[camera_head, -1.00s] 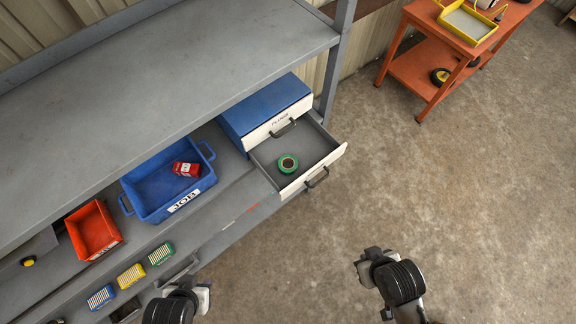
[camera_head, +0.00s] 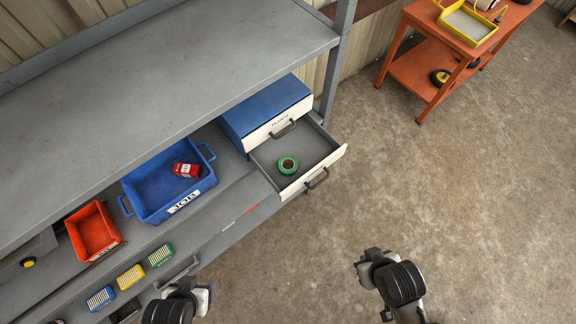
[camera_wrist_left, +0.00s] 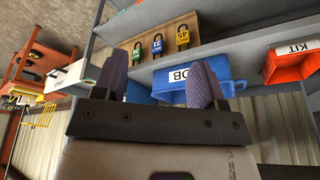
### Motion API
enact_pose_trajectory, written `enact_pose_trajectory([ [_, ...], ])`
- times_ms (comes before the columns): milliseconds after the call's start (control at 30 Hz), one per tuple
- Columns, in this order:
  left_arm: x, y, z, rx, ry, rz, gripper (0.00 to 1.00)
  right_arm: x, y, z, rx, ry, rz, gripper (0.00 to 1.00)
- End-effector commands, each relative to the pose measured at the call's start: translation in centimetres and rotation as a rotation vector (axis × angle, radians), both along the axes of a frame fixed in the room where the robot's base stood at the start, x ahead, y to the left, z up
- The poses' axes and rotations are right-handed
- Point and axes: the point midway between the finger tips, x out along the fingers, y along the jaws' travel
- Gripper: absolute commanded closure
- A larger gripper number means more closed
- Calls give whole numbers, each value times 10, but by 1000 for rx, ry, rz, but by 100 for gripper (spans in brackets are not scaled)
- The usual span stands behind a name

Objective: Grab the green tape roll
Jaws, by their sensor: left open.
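The green tape roll (camera_head: 288,166) lies flat in the pulled-out lower drawer (camera_head: 318,149) of the small blue cabinet (camera_head: 262,105). My left gripper (camera_head: 202,297) is low in the head view, well in front of the bench and apart from the roll. In the left wrist view its two fingers (camera_wrist_left: 160,82) are apart with nothing held between them.
A blue bin (camera_head: 160,190) holds a red box (camera_head: 186,170). An orange-red bin (camera_head: 93,230) stands left of it. A grey shelf (camera_head: 170,75) overhangs the bench. An orange cart (camera_head: 440,50) stands back right; the floor between is clear.

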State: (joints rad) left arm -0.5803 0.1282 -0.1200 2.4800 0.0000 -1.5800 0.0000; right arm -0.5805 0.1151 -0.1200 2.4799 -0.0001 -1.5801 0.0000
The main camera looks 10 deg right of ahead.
Motion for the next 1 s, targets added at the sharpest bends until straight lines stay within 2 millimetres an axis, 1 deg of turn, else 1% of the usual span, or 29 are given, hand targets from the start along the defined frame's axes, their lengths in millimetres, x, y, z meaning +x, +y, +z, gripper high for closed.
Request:
enact_pose_trajectory([
  [33,0,0,0,0,0,0,30,0,0,0,1,0,-1,100],
  [300,0,-1,0,-4,0,3,5,0,0,0,0,0,-1,100],
  [367,0,-2,0,-7,0,4,0,0,0,0,0,-1,0,100],
  [567,0,-4,0,-13,0,7,0,0,-1,0,-4,-1,2,100],
  [667,9,-11,-3,-33,-4,0,0,-1,-3,-2,-7,0,1,100],
  [767,34,-35,-9,-92,-11,-19,0,-3,-8,-6,-8,0,-10,100],
  [867,71,-76,-16,-176,-5,-50,0,-6,-17,-11,-7,0,-33,100],
  [900,86,-95,-18,-210,3,-63,0,-6,-21,-13,-7,0,-42,100],
  [1000,122,-143,-22,-275,45,-97,0,-10,-33,-18,-9,-1,-74,100],
])
